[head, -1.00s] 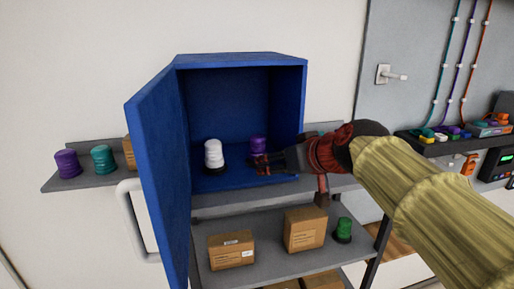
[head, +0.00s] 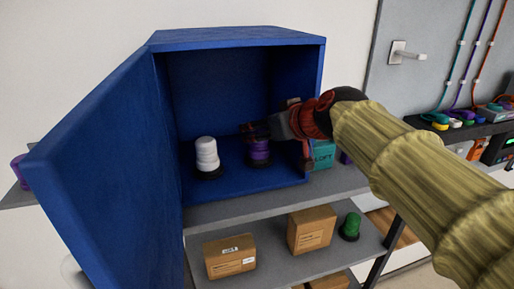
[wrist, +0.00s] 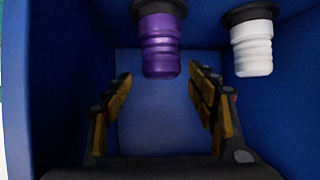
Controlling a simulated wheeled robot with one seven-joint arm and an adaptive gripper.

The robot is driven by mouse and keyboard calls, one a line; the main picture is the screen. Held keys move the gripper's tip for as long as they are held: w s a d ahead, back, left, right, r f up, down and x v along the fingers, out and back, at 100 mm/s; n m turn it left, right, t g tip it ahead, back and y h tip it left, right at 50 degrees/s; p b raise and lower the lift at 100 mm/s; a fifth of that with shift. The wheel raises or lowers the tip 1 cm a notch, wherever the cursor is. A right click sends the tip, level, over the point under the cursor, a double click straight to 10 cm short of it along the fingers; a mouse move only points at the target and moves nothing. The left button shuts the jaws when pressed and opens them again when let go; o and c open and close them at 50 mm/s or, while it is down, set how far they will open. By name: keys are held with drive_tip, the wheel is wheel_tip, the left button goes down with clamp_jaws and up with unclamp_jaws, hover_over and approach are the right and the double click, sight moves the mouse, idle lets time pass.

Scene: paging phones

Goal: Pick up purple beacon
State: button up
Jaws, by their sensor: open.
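The purple beacon (head: 259,152) stands upright on the floor of the open blue cabinet (head: 240,38), to the right of a white beacon (head: 207,156). My gripper (head: 251,131) reaches into the cabinet from the right, and its fingers overlap the top of the purple beacon in the head view. In the wrist view, the purple beacon (wrist: 161,42) appears with its black base at the top. My gripper (wrist: 160,92) is open there, its fingers to either side of the beacon's end, with no contact visible. The white beacon (wrist: 252,46) shows to the right.
The cabinet door (head: 115,165) stands open on the left. A teal box (head: 322,156) is just outside the cabinet's right wall. Cardboard boxes (head: 311,230) and a green beacon (head: 350,226) sit on the lower shelf (head: 280,255).

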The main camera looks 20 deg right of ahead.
drive_tip(key=p+x, duration=0.2)
drive_tip(key=x, duration=0.4)
drive_tip(key=shift+w+a+f, duration=0.15)
drive_tip(key=shift+f, duration=0.2)
drive_tip(key=shift+c, duration=0.2)
drive_tip(key=shift+c, duration=0.6)
clamp_jaws()
drive_tip(key=shift+r, duration=0.1)
